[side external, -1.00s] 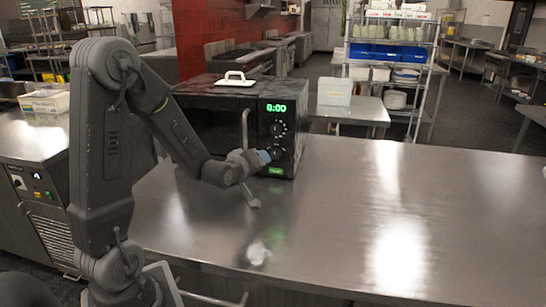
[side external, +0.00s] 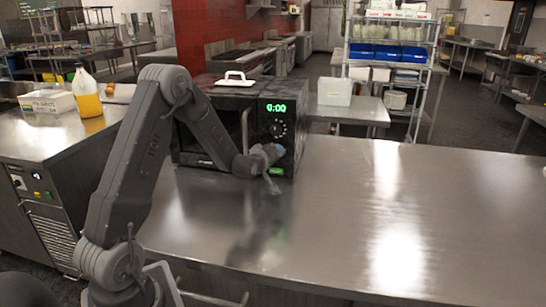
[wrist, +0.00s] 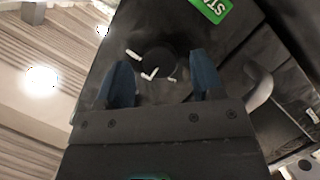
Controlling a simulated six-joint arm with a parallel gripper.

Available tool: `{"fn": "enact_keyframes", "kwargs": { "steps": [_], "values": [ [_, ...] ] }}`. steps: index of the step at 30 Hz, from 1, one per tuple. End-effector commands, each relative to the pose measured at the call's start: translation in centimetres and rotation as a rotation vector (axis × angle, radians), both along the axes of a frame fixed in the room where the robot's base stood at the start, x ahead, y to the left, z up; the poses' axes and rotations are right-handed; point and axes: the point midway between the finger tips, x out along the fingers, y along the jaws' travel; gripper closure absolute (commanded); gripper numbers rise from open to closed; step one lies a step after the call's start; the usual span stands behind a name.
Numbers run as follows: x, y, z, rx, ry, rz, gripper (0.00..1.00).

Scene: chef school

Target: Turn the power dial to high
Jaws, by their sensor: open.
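The black microwave (side external: 215,128) stands on the steel counter, its front panel showing a green 0:00 display (side external: 276,108). An upper dial (side external: 277,130) shows on the panel in the side view. My gripper (side external: 272,153) is at the panel below it, covering the lower dial. In the wrist view a round black dial (wrist: 157,61) with white marks lies between the two blue fingertips of my gripper (wrist: 162,68). The fingers are open, one on each side, and appear apart from the dial. I cannot tell the dial's setting. The green start button (wrist: 212,8) is near it.
The microwave's door handle (wrist: 260,88) is right of my gripper in the wrist view. A white-handled item (side external: 235,79) lies on top of the microwave. The steel counter (side external: 340,210) is clear to the right. A bottle of yellow liquid (side external: 87,95) stands at left.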

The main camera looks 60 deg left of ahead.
Motion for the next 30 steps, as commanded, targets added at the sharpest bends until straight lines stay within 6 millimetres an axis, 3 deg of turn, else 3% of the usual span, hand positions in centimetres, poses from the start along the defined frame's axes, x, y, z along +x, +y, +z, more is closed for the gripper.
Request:
{"fn": "enact_keyframes", "kwargs": {
  "steps": [11,27,30],
  "values": [
    [0.52,0.32,-0.19,0.000,0.000,0.000,0.39],
    [0.49,0.31,-0.18,0.000,0.000,0.000,0.88],
    [0.49,0.31,-0.18,0.001,0.002,0.000,0.88]
  ]
}}
